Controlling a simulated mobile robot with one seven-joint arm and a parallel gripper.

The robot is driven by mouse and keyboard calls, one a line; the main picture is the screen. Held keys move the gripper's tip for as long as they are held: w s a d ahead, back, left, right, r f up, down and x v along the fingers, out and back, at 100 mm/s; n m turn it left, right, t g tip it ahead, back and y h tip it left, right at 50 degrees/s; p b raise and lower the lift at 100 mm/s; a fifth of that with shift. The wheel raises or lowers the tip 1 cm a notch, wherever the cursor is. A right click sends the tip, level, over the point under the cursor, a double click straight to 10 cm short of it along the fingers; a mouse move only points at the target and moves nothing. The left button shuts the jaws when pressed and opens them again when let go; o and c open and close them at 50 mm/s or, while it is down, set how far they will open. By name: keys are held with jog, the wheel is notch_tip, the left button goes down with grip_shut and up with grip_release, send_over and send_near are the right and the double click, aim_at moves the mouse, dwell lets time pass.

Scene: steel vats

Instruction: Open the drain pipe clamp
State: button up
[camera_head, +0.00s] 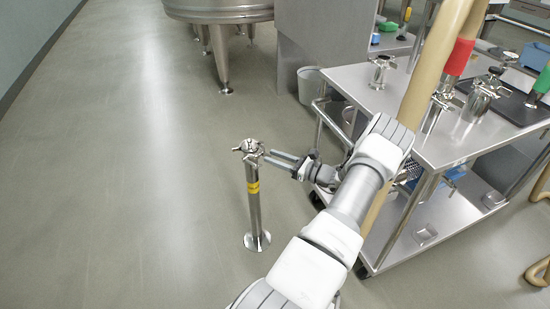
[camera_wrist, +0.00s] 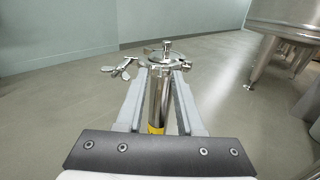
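The drain pipe (camera_head: 254,205) is a slim steel post standing upright on a round floor flange, with a yellow band partway up. The drain pipe clamp (camera_head: 248,146) sits at its top. In the wrist view the clamp (camera_wrist: 165,55) is a shiny ring with a knob on top and a wing-shaped part (camera_wrist: 120,68) sticking out left. My gripper (camera_head: 270,157) comes in from the right just below the clamp. In the wrist view its two fingers (camera_wrist: 162,80) are apart, with the pipe top between them. Whether they touch it is unclear.
A steel cart (camera_head: 400,125) with metal fittings stands to the right, close to my arm. A grey bucket (camera_head: 310,86) is behind it. A steel vat (camera_head: 220,12) on legs stands at the back. The floor left of the pipe is clear.

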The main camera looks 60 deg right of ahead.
jog(key=shift+s, duration=0.1)
jog(key=s+d+p, duration=0.2)
jog(key=s+p, duration=0.1)
jog(key=s, duration=1.4)
